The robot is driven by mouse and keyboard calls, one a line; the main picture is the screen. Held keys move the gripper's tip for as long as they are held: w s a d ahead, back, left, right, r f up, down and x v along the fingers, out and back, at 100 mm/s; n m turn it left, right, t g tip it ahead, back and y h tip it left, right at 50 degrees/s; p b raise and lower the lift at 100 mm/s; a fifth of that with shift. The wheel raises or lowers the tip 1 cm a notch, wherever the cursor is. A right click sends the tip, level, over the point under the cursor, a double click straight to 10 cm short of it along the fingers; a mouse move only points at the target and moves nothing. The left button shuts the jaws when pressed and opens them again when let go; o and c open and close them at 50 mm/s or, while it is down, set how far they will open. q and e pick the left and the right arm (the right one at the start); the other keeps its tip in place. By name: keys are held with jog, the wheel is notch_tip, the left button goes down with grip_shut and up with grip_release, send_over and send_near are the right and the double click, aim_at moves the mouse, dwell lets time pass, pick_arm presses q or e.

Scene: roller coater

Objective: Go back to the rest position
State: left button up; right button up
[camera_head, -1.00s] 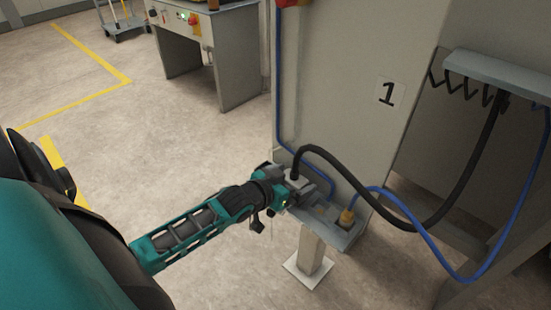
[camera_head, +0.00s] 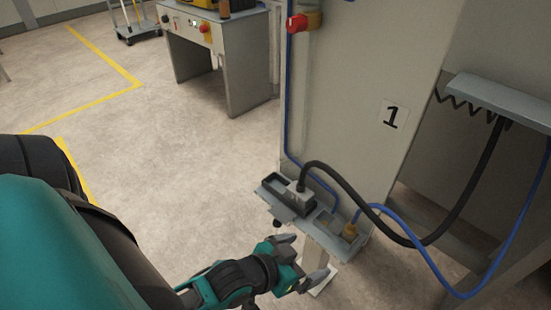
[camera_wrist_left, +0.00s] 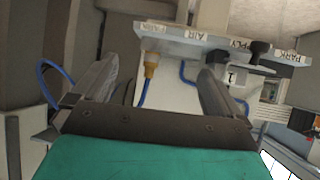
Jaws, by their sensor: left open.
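My left gripper (camera_head: 304,260) is open and empty, low in front of a small grey connector shelf (camera_head: 318,237) on a post. In the left wrist view its two fingers (camera_wrist_left: 155,90) stand wide apart with nothing between them. A grey plug (camera_head: 296,200) with a thick black cable sits on the left part of the shelf, apart from the gripper. A brass fitting (camera_head: 349,232) with a blue hose is at the shelf's right end; it also shows in the left wrist view (camera_wrist_left: 151,66). My right gripper is not in view.
A grey cabinet (camera_head: 365,80) marked 1 stands behind the shelf. The black cable (camera_head: 399,235) and blue hose (camera_head: 440,268) loop to the right, below a bracket (camera_head: 500,98). A control bench (camera_head: 238,65) stands at the back. The floor left of the shelf is clear.

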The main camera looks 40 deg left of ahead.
pick_arm(q)
jog(key=d, duration=0.1)
jog(key=s+d, duration=0.1)
jog(key=d, duration=0.1)
jog(key=shift+d+m+g, duration=0.25)
jog(key=shift+m+g, duration=0.05)
jog(key=shift+r, duration=0.1)
